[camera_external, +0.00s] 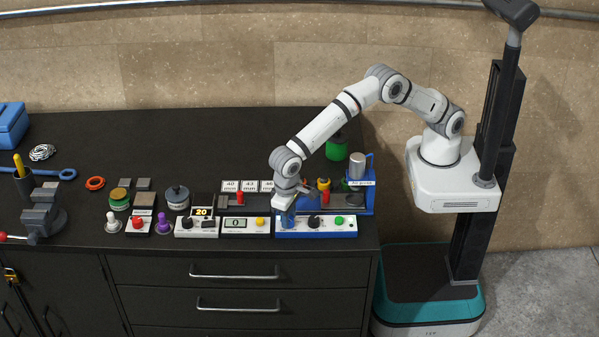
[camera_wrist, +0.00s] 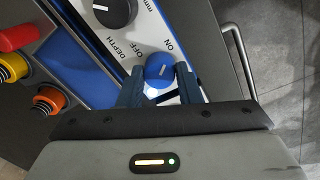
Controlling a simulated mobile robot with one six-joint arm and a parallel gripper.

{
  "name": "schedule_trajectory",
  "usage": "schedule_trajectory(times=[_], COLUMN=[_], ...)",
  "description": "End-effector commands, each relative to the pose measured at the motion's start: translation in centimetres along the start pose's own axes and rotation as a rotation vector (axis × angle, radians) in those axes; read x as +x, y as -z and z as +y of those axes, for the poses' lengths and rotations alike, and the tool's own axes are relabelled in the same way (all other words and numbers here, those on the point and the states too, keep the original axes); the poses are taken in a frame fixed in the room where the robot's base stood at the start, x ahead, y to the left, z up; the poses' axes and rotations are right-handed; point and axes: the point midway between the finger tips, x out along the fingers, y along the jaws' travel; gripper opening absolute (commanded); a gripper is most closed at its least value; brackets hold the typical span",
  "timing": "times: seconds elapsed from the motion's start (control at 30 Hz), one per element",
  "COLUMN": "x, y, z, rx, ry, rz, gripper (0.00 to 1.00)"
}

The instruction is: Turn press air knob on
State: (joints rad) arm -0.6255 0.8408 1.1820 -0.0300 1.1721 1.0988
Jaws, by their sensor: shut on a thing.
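The blue air knob (camera_wrist: 159,73) sits on the press's white control panel (camera_external: 326,226), with the labels OFF and ON beside it in the wrist view. A short white line on its face lies slanted; I cannot tell for certain which label it points to. My gripper (camera_wrist: 158,84) has one finger on each side of the knob and is shut on it. In the external view my gripper (camera_external: 287,205) is lowered over the left end of the panel and hides much of the knob.
Red and orange-yellow plungers (camera_wrist: 17,68) stand nearby. A drawer handle (camera_wrist: 239,55) projects beyond the bench edge.

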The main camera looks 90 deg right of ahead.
Motion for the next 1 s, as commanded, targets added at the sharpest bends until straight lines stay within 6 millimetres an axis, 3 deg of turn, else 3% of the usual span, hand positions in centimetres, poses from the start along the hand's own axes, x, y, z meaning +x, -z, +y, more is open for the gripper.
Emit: schedule_trajectory(times=[0.37,0.4,0.63,1.0], x=[-0.2,-0.2,-0.12,-0.88], y=[0.09,0.09,0.05,0.05], z=[-0.07,-0.08,-0.04,-0.1], rx=[0.005,0.005,0.004,0.004], ry=[0.004,0.004,0.002,0.004], rz=[0.003,0.003,0.001,0.002], gripper=[0.08,0.32,0.51,0.53])
